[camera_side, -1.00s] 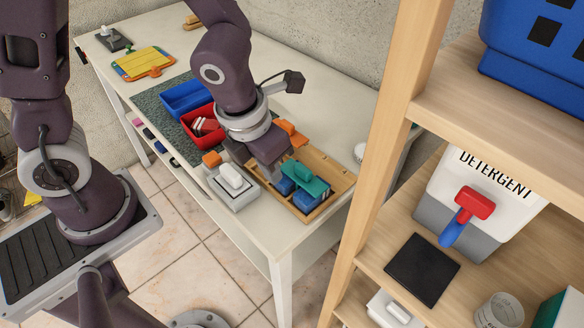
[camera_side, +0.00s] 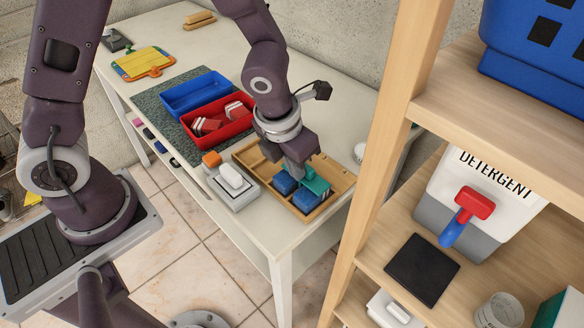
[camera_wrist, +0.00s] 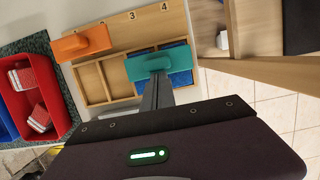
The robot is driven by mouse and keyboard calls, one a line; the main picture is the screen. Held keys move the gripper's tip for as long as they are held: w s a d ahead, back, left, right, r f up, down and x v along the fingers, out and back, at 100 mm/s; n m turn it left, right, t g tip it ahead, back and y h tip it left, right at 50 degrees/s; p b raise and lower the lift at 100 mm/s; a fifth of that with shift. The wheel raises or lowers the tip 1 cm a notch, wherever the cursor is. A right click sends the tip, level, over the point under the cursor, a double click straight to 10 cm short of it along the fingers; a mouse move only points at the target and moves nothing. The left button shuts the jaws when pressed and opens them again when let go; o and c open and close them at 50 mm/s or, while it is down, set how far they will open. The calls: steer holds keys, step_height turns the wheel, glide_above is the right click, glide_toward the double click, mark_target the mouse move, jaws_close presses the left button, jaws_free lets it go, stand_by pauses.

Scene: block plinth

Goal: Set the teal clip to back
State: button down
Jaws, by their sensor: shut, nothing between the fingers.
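The teal clip (camera_side: 318,184) is at the right end of the wooden tray (camera_side: 341,183), over blue blocks (camera_side: 284,183). In the wrist view the teal clip (camera_wrist: 141,67) lies across the blue-filled end, under the label 4. My gripper (camera_side: 299,176) points down beside the clip and hides part of it in the side view. In the wrist view my gripper's fingers (camera_wrist: 160,78) are shut together, empty, at the clip's near edge. I cannot tell whether they touch it. An orange clip (camera_wrist: 82,42) sits on the tray left of the teal one.
A red bin (camera_side: 232,131) with red-and-white blocks and a blue bin (camera_side: 187,99) stand on a grey mat. A grey unit (camera_side: 240,194) with a white knob and an orange block is in front of the tray. A wooden shelf post (camera_side: 372,165) rises to the right.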

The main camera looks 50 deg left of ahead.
steer(key=w, duration=0.6)
steer(key=shift+w, duration=0.4)
steer(key=s, duration=0.4)
steer(key=shift+s, duration=0.2)
steer(key=v, duration=1)
